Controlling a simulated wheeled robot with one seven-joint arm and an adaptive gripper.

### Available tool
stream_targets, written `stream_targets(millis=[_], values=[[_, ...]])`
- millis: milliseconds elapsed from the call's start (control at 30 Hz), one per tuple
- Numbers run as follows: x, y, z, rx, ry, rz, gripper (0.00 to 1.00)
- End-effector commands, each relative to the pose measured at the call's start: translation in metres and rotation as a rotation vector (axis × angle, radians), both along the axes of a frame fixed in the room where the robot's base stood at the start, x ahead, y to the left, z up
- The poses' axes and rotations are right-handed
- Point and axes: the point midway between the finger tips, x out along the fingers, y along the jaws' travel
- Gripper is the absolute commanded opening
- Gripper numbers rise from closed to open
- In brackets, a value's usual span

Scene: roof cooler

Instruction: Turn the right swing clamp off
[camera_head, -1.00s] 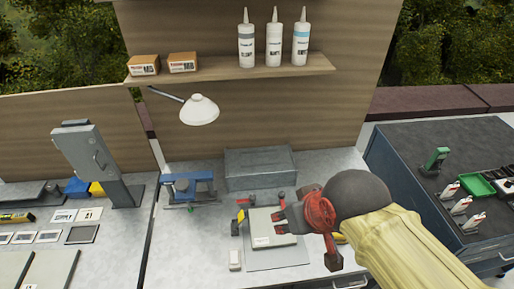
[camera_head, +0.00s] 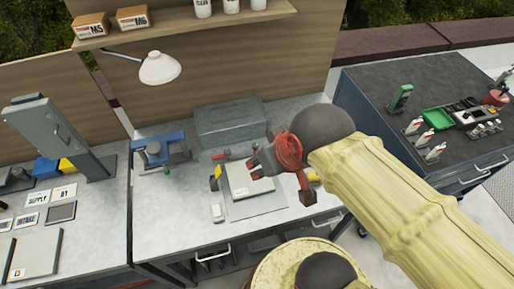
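A pale flat block (camera_head: 247,184) lies on a grey base plate (camera_head: 262,208) on the middle bench. At the block's left is a small clamp-like part (camera_head: 215,177) with yellow on it, and a red handle (camera_head: 221,156) is just behind. My gripper (camera_head: 253,160), dark with a red body, is over the block's far right part, its fingers pointing left. The right swing clamp is not clearly seen; my gripper and arm cover much of that side. A small red piece (camera_head: 269,134) shows just behind my gripper. The finger gap is too small to judge.
A grey box (camera_head: 228,125) stands behind the plate, with a blue vise-like tool (camera_head: 160,150) to its left. A lamp (camera_head: 159,68) hangs above. A small white item (camera_head: 217,212) lies at the plate's left. A dark tool cabinet (camera_head: 425,85) stands right.

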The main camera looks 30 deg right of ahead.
Motion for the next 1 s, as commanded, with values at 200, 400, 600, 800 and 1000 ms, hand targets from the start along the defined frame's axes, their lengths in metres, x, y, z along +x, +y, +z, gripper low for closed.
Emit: stream_targets(millis=[200, 400, 600, 800, 1000], values=[[0.008, -0.023, -0.014, 0.009, 0.166, -0.086, 0.39], [0.031, -0.039, -0.037, 0.095, 0.34, -0.198, 0.39], [0.064, -0.051, -0.066, 0.241, 0.46, -0.401, 0.39], [0.101, -0.066, -0.107, 0.414, 0.547, -0.705, 0.39], [0.138, -0.083, -0.159, 0.588, 0.597, -1.089, 0.39]])
